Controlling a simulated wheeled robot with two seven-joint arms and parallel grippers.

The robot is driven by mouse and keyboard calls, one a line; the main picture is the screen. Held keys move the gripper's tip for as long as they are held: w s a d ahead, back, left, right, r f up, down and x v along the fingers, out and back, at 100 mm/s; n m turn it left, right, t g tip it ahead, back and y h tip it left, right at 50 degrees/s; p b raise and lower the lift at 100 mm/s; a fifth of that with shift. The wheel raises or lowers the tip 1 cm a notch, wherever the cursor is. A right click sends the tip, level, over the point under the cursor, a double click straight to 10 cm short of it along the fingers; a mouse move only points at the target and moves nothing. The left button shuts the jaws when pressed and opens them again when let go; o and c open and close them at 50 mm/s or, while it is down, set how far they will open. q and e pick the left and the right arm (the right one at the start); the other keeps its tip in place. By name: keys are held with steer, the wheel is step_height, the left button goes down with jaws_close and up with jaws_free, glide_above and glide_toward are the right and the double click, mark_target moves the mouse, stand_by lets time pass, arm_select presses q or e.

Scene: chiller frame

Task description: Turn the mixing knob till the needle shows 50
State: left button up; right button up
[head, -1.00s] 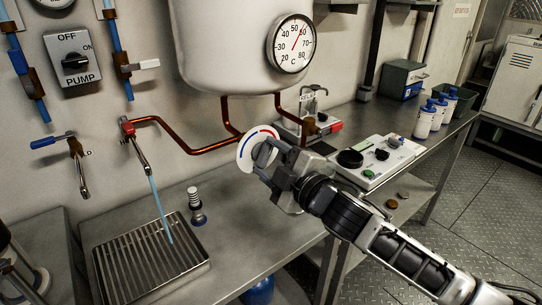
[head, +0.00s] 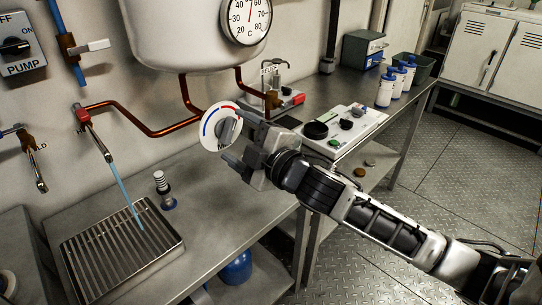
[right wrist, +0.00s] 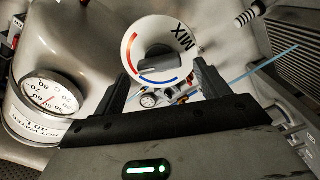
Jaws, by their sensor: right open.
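The mixing knob (head: 228,130) is a grey bar handle on a white round plate (head: 208,134) with red and blue arcs. It also shows in the right wrist view (right wrist: 158,63), between and beyond the fingertips. My right gripper (head: 236,140) is open and empty just in front of the knob, seemingly clear of it. The gauge (head: 245,24) on the white tank has a red needle pointing nearly straight up, about midway between 40 and 60. The gauge's top, with the 50 mark, is cut off in the head view. My left gripper is not in view.
Copper pipes (head: 150,127) run behind the knob. A blue stream falls from a tap into a slatted drain tray (head: 75,262). A white control box (head: 345,128) stands right of the gripper, near my arm. Blue-capped bottles (head: 387,88) stand farther back.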

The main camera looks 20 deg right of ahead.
steer(key=b+v, duration=0.2)
steer(key=v, duration=1.2)
steer(key=shift+s, duration=0.2)
step_height(320, 180, down, 16)
steer(key=s+m+g+h, duration=0.3)
steer(key=m, duration=0.5)
steer(key=s+a+f+m+g, duration=0.3)
steer(key=s+a+f+m, duration=0.3)
steer(key=f, duration=0.5)
steer(key=shift+a, duration=0.55)
stand_by(0.8)
